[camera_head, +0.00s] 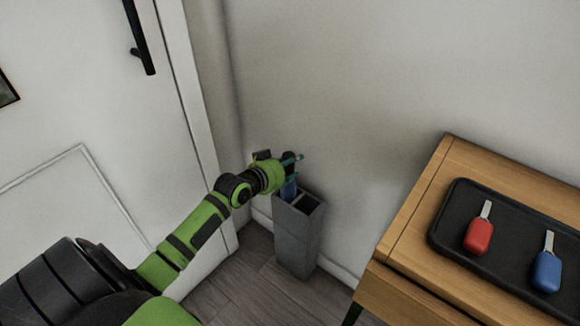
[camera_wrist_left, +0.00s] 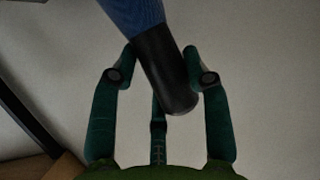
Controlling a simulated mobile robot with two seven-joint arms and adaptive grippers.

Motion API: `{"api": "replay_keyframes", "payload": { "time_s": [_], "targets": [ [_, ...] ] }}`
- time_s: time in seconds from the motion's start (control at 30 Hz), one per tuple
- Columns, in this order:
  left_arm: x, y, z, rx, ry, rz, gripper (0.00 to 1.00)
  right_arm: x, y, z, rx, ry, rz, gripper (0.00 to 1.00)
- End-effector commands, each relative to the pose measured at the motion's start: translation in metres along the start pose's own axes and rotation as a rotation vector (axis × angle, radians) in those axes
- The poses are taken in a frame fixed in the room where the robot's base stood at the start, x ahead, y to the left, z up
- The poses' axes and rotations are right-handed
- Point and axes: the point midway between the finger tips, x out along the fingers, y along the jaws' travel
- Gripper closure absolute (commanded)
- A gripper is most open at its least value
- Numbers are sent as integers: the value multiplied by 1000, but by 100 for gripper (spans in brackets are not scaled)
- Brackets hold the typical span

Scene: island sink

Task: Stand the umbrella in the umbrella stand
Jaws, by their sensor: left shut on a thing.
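The umbrella has a blue canopy (camera_head: 289,188) and a black handle (camera_head: 290,157). My left gripper (camera_head: 296,159) is shut on the black handle, above the umbrella stand. In the left wrist view the handle (camera_wrist_left: 166,72) lies tilted between the green fingers of the gripper (camera_wrist_left: 162,75), and part of the blue canopy (camera_wrist_left: 136,12) shows at the top. The grey umbrella stand (camera_head: 296,240) is a tall box on the floor against the wall, with a divided top. The canopy's lower end is hidden at the stand's left compartment; I cannot tell how deep it sits. My right gripper is out of view.
A wooden table (camera_head: 412,232) stands at the right, close to the stand. A black tray (camera_head: 450,220) on it holds a red key (camera_head: 479,235) and a blue key (camera_head: 547,270). A white door (camera_head: 90,100) is at the left. The wall is behind the stand.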

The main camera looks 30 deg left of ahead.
Motion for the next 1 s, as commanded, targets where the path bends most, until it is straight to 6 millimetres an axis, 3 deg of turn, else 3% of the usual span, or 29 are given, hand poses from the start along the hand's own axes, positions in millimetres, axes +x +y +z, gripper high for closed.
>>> {"api": "replay_keyframes", "payload": {
  "time_s": [0.23,0.27,0.3,0.33,0.73,0.87,1.0],
  "targets": [
    [1,0,1,0,3,0,100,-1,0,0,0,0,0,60],
    [1,0,2,0,0,0,49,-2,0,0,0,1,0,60],
    [1,0,2,0,0,0,33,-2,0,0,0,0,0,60],
    [1,0,2,0,0,0,29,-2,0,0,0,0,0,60],
    [-1,0,-2,0,1,0,29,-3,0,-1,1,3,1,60],
    [-17,0,-2,1,-3,0,29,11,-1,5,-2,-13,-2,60],
    [-45,0,-2,2,-4,1,29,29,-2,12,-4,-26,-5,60]
  ]
}}
